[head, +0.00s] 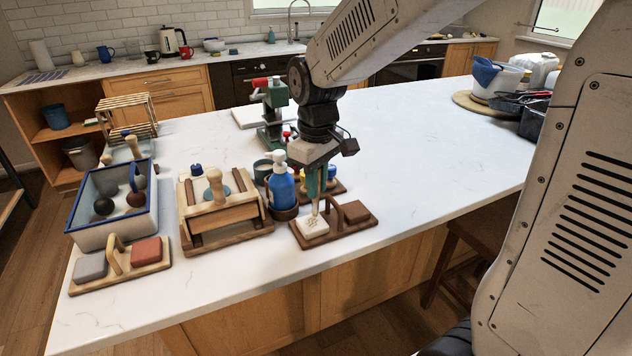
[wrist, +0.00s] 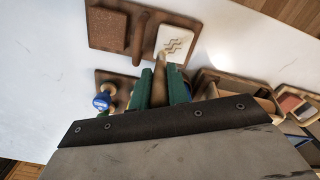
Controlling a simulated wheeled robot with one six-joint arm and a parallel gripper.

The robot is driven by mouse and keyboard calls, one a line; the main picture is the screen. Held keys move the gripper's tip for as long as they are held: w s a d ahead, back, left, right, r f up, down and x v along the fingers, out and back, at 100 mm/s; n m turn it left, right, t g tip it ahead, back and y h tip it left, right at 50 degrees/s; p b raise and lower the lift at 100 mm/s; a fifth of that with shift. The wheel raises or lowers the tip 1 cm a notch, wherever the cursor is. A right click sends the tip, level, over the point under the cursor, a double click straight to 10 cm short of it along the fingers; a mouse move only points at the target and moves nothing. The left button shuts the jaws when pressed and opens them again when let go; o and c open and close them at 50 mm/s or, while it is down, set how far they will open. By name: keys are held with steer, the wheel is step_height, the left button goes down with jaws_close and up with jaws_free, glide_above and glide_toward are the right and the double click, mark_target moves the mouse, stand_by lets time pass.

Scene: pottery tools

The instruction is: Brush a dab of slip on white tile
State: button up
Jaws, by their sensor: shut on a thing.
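The white tile (head: 312,228) lies on a dark wooden board (head: 330,237) near the table's front edge, beside a brown tile (head: 355,211). In the wrist view the white tile (wrist: 174,44) shows tan zigzag marks on its face. My gripper (head: 315,186) is above the white tile, its green fingers shut on a brush (head: 315,207) with a wooden handle. In the wrist view my gripper (wrist: 161,86) holds the brush (wrist: 159,92) pointing at the tile. The brush tip is at the tile's edge; I cannot tell whether it touches. No slip is clearly recognisable.
A blue pump bottle (head: 282,187) stands close left of my gripper. A wooden frame (head: 224,215), a blue-rimmed tub (head: 112,220) and a board with grey and red blocks (head: 119,268) are farther left. A green press (head: 272,118) stands behind.

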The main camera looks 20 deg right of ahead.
steer(key=shift+s+f, duration=0.1)
stand_by(0.3)
steer(key=shift+r, duration=3.55)
